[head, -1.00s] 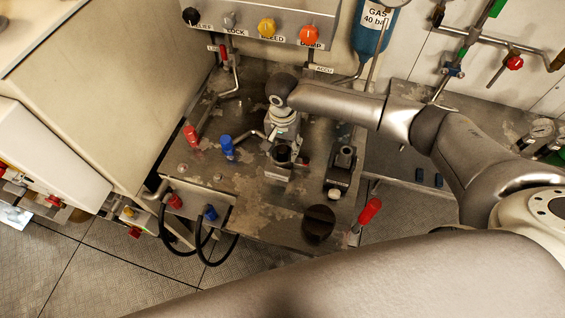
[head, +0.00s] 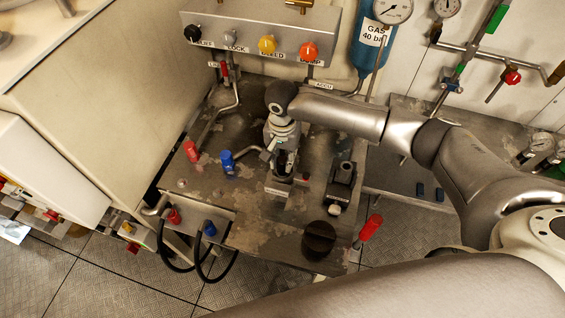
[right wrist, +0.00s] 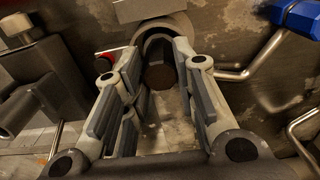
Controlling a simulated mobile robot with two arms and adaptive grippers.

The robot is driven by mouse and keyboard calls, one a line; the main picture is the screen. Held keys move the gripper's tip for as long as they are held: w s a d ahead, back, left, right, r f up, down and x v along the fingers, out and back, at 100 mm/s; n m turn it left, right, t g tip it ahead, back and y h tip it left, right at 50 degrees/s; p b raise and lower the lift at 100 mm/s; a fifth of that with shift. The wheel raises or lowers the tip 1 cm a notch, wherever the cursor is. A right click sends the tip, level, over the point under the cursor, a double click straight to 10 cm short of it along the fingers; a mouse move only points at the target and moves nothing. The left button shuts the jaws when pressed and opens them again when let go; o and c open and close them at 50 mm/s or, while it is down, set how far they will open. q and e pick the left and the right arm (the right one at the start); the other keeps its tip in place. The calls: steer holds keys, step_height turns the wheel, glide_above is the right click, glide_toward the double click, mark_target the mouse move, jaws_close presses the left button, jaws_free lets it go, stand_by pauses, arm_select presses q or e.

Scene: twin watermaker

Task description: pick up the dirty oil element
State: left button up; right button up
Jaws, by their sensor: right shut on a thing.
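My right gripper (head: 284,166) points down at the middle of the metal bench in the head view. Its two fingers (right wrist: 160,95) also show in the right wrist view, one on each side of a dark brown, roughly round piece, which appears to be the dirty oil element (right wrist: 160,76). The gripper is shut on it. A pale rounded rim (right wrist: 165,25) curves around the far side of this piece. In the head view the fingers hide most of the element, so I cannot tell whether it is seated or lifted. My left gripper is not in view.
Red (head: 191,151) and blue (head: 227,161) handles stand left of the gripper. A black block fitting (head: 341,184), a dark round disc (head: 319,240) and a red lever (head: 371,228) are to its right and front. A valve panel (head: 262,35) is behind.

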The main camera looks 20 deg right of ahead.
step_height(320, 180, up, 16)
steer(key=b, duration=0.2)
steer(key=shift+f, duration=0.1)
steer(key=o, duration=0.3)
steer(key=c, duration=0.3)
